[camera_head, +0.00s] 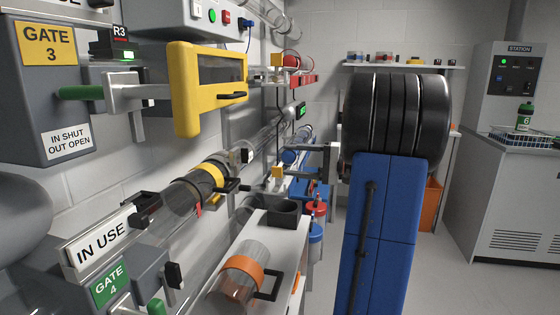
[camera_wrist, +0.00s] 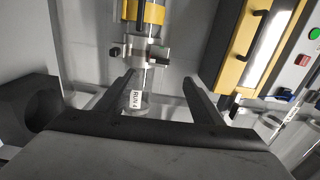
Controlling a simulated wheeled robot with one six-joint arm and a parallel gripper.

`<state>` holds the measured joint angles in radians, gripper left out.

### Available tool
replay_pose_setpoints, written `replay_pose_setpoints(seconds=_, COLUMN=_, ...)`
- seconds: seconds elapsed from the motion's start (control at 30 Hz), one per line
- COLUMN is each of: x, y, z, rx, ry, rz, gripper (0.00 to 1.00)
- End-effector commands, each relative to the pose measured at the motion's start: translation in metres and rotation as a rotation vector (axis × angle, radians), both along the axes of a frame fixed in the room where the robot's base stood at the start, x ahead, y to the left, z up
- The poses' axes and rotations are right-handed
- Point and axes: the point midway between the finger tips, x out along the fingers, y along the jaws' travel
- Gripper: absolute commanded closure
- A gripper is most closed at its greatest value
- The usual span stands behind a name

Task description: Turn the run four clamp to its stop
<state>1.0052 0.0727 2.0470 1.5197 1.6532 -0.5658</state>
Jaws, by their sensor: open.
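In the wrist view, a tube marked with a RUN 4 label (camera_wrist: 136,98) runs up the picture to a yellow band (camera_wrist: 145,12). A pale metal clamp (camera_wrist: 143,54) crosses the tube below that band, with a dark knob (camera_wrist: 115,52) at its left end. My gripper (camera_wrist: 158,78) is open and empty. Its two dark fingers are spread, with the clamp just above the fingertips in the picture; I see no contact. The clamp's stop cannot be made out. In the head view I cannot make out my gripper or this clamp for certain.
A yellow frame (camera_wrist: 232,45) with black handles lies right of the fingers, and a black ring-shaped holder (camera_wrist: 42,100) lies left. In the head view, a GATE 3 box (camera_head: 45,90), an IN USE sign (camera_head: 100,247) and wall tubes crowd the left. Floor (camera_head: 460,285) is open at right.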

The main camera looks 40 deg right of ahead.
Motion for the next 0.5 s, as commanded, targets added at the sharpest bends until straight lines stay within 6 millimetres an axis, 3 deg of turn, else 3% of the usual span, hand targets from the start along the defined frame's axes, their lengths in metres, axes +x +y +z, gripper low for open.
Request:
replay_pose_setpoints(seconds=0.2, x=-0.017, y=-0.014, z=0.0, rx=-0.001, ry=0.001, rz=-0.002, gripper=0.39)
replay_pose_setpoints(seconds=0.5, x=-0.02, y=-0.016, z=0.0, rx=-0.001, ry=0.001, rz=0.0, gripper=0.39)
